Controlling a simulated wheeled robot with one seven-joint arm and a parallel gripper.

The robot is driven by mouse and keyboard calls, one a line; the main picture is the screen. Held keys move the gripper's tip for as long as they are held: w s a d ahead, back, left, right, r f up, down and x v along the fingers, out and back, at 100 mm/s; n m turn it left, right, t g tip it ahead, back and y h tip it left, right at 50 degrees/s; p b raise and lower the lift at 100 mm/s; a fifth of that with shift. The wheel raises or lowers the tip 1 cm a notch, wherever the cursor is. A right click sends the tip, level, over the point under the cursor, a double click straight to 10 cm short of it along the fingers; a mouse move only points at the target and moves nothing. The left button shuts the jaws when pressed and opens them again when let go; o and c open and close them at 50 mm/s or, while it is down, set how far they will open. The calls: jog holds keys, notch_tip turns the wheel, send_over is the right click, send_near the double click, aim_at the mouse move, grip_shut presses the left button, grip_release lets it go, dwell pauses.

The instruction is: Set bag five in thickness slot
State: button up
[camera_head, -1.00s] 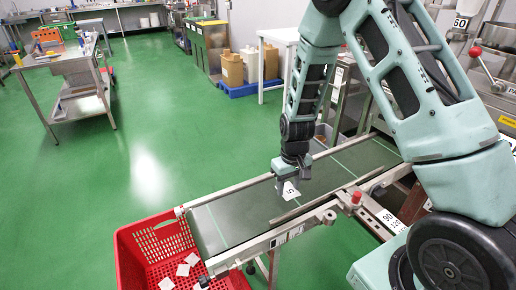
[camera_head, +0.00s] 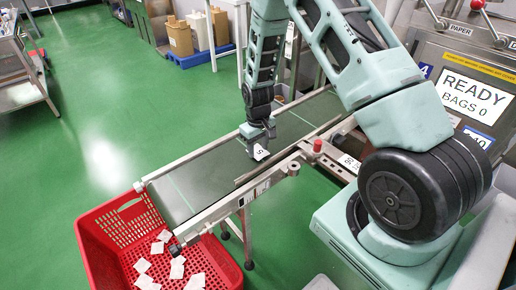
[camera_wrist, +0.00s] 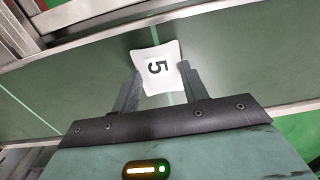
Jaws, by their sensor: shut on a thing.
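My gripper (camera_head: 260,143) hangs over the conveyor belt (camera_head: 215,165), pointing down. It is shut on bag five (camera_head: 260,153), a small white teabag marked 5. The wrist view also shows bag five (camera_wrist: 158,68) between the two dark fingers, with the green belt behind it. The bag looks held above the belt, though the exact gap is hard to tell. I cannot make out a thickness slot for certain in either view.
A red crate (camera_head: 88,235) with several white teabags stands below the belt's near end. A machine with a screen (camera_head: 474,97) reading "READY BAGS 0" stands at the right. A red knob (camera_head: 318,146) rises beside the belt. Green floor at the left is open.

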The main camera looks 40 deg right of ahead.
jog(key=shift+f, duration=0.4)
jog(key=shift+f, duration=0.15)
jog(key=o, duration=0.9)
jog(key=shift+o, duration=0.6)
